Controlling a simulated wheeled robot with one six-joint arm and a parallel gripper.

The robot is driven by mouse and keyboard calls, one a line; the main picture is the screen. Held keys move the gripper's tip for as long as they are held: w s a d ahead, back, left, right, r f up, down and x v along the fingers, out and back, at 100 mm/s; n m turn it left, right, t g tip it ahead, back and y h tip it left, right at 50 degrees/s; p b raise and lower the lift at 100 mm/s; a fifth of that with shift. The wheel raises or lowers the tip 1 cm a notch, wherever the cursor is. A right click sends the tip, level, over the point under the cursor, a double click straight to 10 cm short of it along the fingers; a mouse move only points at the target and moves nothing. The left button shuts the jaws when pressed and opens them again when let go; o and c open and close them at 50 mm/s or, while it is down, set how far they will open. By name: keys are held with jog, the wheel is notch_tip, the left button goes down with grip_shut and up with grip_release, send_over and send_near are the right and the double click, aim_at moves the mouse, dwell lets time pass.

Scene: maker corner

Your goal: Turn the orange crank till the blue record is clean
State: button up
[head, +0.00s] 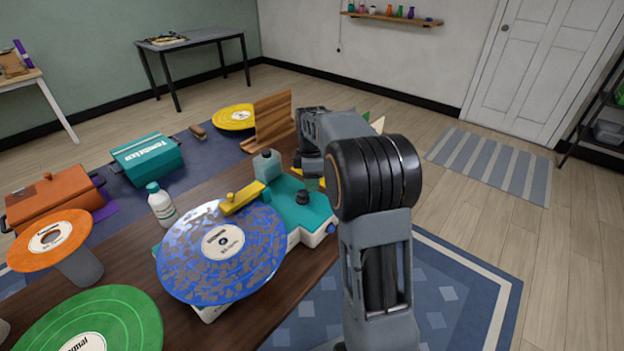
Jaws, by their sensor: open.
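The blue record (221,265) lies on the teal and white cleaning machine (307,212) on the brown table. Grey-brown dirt patches cover much of its face around a white label. A yellow arm (243,197) reaches over its far edge. A dark knob (302,197) stands on the machine's top. I cannot see the orange crank; my arm covers the area behind the machine's right end. My gripper (312,166) shows only in part as a dark shape past the machine, left of my elbow.
A white bottle with a teal cap (160,204) stands left of the blue record. A green record (92,325) and an orange record on a stand (50,240) are at the left. Orange (52,199) and teal (147,159) boxes, a wooden rack (268,122) and a yellow record (233,117) lie beyond.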

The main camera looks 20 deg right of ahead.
grip_shut()
dwell(0.5)
